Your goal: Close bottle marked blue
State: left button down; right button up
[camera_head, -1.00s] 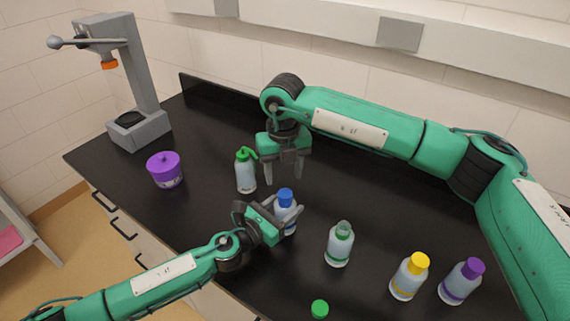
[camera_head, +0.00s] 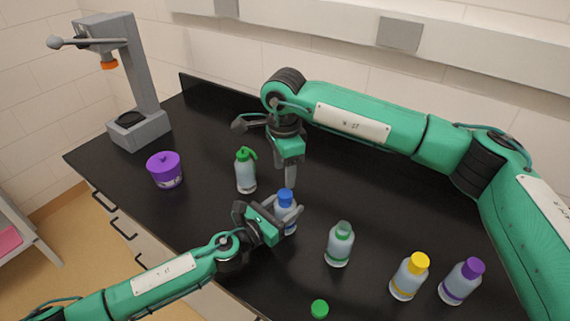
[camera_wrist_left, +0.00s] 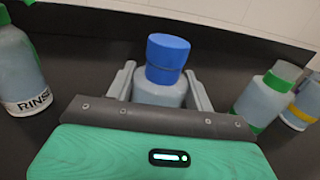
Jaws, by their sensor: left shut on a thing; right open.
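The blue-marked bottle (camera_head: 285,215) stands upright on the black bench, with a blue cap (camera_head: 286,195) on its top. In the left wrist view the blue cap (camera_wrist_left: 167,53) sits over the neck of the pale bottle (camera_wrist_left: 160,92); I cannot tell how tight it is. My left gripper (camera_head: 286,221) is shut around the bottle's body, one finger on each side. My right gripper (camera_head: 291,177) is open and empty, just above and behind the cap, apart from it. Its fingers point down.
A green-topped rinse bottle (camera_head: 246,172) stands left of the blue one. An open green-marked bottle (camera_head: 340,245), a yellow-capped bottle (camera_head: 409,278) and a purple-capped bottle (camera_head: 461,282) stand right. A loose green cap (camera_head: 320,309) is in front. A purple jar (camera_head: 165,170) and grey press (camera_head: 139,130) are left.

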aim_at(285, 193)
jog(key=n, duration=0.5)
jog(key=shift+r, duration=0.15)
jog(key=n, duration=0.3)
jog(key=shift+r, duration=0.1)
jog(key=n, duration=0.4)
jog(key=shift+r+n, duration=0.1)
jog(key=shift+n, duration=0.2)
jog(key=n, duration=0.3)
jog(key=shift+d+r, duration=0.1)
jog(key=shift+f, duration=4.05)
jog(key=c, duration=1)
